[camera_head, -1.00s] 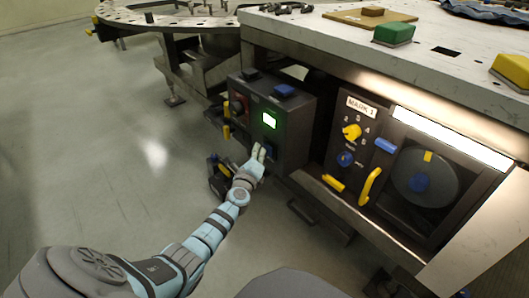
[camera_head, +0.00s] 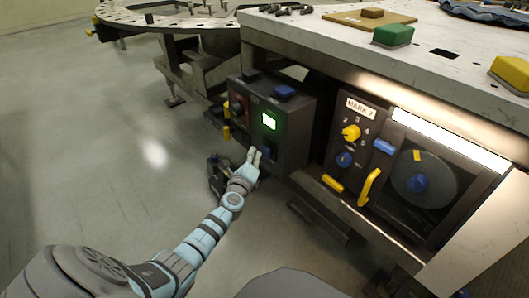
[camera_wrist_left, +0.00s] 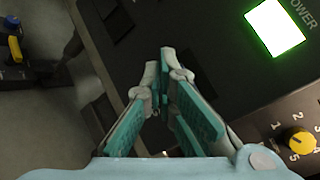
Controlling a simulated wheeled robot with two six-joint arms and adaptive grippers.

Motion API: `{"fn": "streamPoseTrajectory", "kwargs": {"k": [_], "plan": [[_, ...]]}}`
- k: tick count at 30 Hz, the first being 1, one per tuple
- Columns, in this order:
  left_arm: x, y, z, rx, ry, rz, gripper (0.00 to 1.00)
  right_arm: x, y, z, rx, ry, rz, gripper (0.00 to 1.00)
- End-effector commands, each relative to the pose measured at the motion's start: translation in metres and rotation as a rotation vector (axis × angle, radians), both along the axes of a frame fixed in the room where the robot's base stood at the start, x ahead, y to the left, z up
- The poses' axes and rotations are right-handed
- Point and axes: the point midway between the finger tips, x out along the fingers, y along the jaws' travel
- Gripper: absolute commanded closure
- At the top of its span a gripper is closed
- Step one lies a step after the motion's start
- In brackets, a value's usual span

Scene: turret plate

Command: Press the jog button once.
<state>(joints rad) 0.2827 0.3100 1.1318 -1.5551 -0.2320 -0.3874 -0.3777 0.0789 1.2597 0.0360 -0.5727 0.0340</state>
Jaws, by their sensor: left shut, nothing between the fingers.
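The control box (camera_head: 290,125) stands under the table edge, with a lit green-white panel (camera_head: 269,122) on its front. My left gripper (camera_head: 254,154) is shut and empty, a little left of this button and apparently just off the box. In the left wrist view its closed fingers (camera_wrist_left: 160,62) point at the dark box face, with the lit panel (camera_wrist_left: 275,27) marked POWER at the upper right. No button shows between the fingertips there. My right gripper is out of view.
Right of the box are a yellow knob (camera_head: 351,132), a yellow handle (camera_head: 369,187) and a window with a grey disc (camera_head: 424,178). A sign (camera_head: 361,106) reads MARK 2. The table (camera_head: 340,38) overhangs above. Open floor (camera_head: 100,150) lies left.

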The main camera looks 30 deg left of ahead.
Motion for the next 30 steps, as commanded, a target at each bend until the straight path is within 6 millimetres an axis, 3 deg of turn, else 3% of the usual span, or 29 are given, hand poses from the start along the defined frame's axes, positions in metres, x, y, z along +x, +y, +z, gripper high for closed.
{"fn": "streamPoseTrajectory", "kwargs": {"k": [5, 20, 30], "plan": [[-0.002, 0.001, 0.0, 0.001, 0.001, 0.001, 1.0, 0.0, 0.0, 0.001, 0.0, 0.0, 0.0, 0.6], [-0.046, 0.014, 0.0, 0.001, 0.0, 0.0, 1.0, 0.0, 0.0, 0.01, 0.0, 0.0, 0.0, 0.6], [-0.048, 0.015, 0.0, 0.0, 0.0, 0.0, 1.0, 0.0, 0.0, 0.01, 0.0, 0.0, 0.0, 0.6]]}}
